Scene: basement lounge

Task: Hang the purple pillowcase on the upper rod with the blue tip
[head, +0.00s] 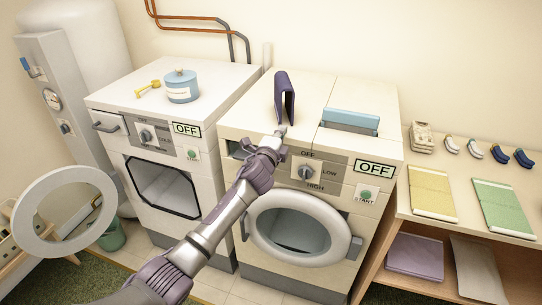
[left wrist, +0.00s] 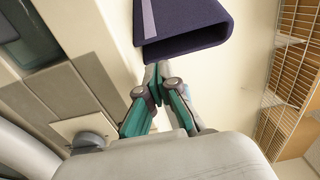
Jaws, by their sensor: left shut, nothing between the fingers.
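The dark purple pillowcase (head: 284,97) shows as a folded, inverted-U shape above the top of the right-hand machine. I cannot tell whether a rod runs under its fold. My left gripper (head: 281,131) is shut and empty just below and in front of it. In the left wrist view the pillowcase (left wrist: 187,32), with a pale stripe, lies just beyond the closed fingertips (left wrist: 157,78); I cannot tell whether they touch it. No rod with a blue tip can be made out. My right gripper is not in view.
A second machine (head: 160,93) at left carries a blue lidded pot (head: 181,87) and a yellow object (head: 148,88). A wire rack (left wrist: 296,75) shows in the wrist view.

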